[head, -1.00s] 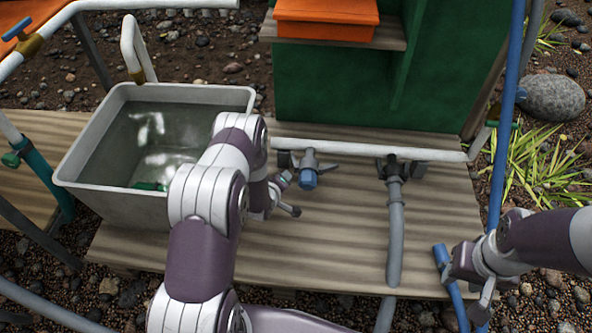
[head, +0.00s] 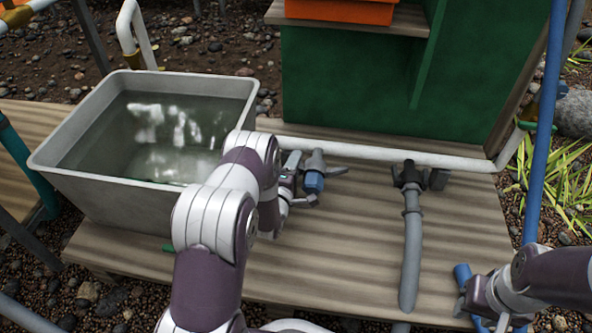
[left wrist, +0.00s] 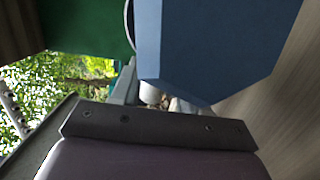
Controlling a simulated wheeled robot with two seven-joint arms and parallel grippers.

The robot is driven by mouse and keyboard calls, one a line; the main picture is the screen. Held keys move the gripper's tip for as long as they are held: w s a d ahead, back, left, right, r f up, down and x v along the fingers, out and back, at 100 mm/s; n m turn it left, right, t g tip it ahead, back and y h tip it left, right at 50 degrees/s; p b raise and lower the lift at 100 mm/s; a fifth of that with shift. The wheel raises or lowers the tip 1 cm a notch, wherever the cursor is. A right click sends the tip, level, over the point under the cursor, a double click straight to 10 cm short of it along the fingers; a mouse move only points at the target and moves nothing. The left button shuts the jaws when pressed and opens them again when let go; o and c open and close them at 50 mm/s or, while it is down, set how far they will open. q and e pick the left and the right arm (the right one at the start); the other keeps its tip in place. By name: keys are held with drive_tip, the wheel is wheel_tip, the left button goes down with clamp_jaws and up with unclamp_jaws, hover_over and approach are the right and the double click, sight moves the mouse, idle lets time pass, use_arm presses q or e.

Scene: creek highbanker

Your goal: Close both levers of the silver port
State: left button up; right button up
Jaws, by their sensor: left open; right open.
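The silver port (head: 316,160) sits on the white pipe at the middle of the deck, with a blue plug (head: 314,183) in its mouth. One grey lever (head: 334,171) sticks out to the right of the port. The other lever is hidden, or cannot be told apart from my gripper. My left gripper (head: 305,190) is open at the left side of the blue plug; I cannot tell if it touches. In the left wrist view the blue plug (left wrist: 215,50) fills much of the picture, very close. My right gripper (head: 502,318) is open near the blue hose at the lower right.
A second, dark port (head: 408,175) with a grey hose (head: 412,260) stands to the right on the same white pipe (head: 375,153). A grey tub (head: 110,195) of water is at the left. A blue hose end (head: 463,273) lies by my right gripper. The deck between is clear.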

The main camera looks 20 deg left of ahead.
use_arm(q)
drive_tip(key=shift+w, duration=0.4)
clamp_jaws()
drive_tip(key=shift+w+d+m+h+p, duration=0.15)
drive_tip(key=shift+m+h+p, duration=0.15)
drive_tip(key=shift+m+h, duration=0.6)
drive_tip(key=shift+w+d+m+h+p, duration=0.1)
drive_tip(key=shift+m+h+p, duration=0.3)
drive_tip(key=shift+h, duration=0.9)
unclamp_jaws()
